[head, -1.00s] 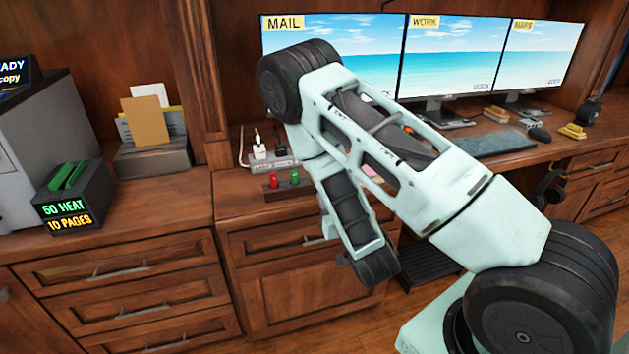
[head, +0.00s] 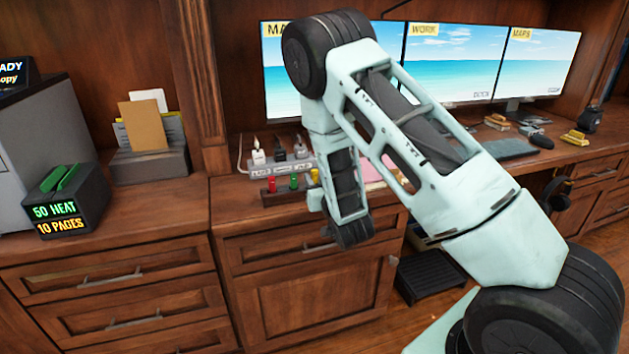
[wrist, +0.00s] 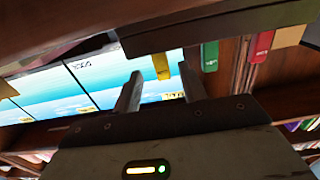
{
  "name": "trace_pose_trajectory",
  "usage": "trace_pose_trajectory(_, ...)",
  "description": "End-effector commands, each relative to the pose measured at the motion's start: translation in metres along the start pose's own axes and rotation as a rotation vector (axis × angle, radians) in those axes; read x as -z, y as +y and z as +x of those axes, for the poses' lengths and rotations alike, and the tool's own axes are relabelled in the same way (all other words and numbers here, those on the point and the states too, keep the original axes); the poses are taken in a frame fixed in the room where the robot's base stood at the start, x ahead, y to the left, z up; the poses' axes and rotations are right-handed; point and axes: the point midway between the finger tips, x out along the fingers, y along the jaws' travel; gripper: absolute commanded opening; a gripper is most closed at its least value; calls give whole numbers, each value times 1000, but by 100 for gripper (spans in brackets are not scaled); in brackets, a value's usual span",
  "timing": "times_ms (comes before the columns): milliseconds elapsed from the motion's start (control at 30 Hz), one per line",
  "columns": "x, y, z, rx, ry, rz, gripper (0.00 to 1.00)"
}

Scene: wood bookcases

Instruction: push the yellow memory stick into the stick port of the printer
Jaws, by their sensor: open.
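The yellow memory stick (head: 315,176) stands in a dark rack on the desk, at the right of a green and a red one. In the wrist view the yellow stick (wrist: 161,66) shows between the two fingertips of my gripper (wrist: 160,75). The fingers are apart, one on each side of it in the picture; I cannot tell how far the stick is from them. In the head view my fingers are not clearly visible. A grey machine (head: 50,125) with a "READY copy" display at the left edge looks like the printer; no stick port is visible on it.
The green stick (head: 294,181) and red stick (head: 272,185) stand close beside the yellow one. A power strip (head: 280,167) with plugs lies behind them. A dark "50 HEAT" box (head: 65,203) and a letter holder (head: 150,163) stand left. The counter between is clear.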

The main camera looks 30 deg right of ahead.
Motion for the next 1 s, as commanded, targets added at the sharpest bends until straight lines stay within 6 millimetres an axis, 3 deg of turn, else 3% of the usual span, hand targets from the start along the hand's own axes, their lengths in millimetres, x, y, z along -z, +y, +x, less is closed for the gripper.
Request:
trace_pose_trajectory(300, -3, -3, 42, 0, 2, 0, 42)
trace_pose_trajectory(600, -4, -3, 47, 0, 0, 0, 42)
trace_pose_trajectory(767, -4, -3, 47, 0, 0, 0, 0)
trace_pose_trajectory(1000, -4, -3, 47, 0, 0, 0, 0)
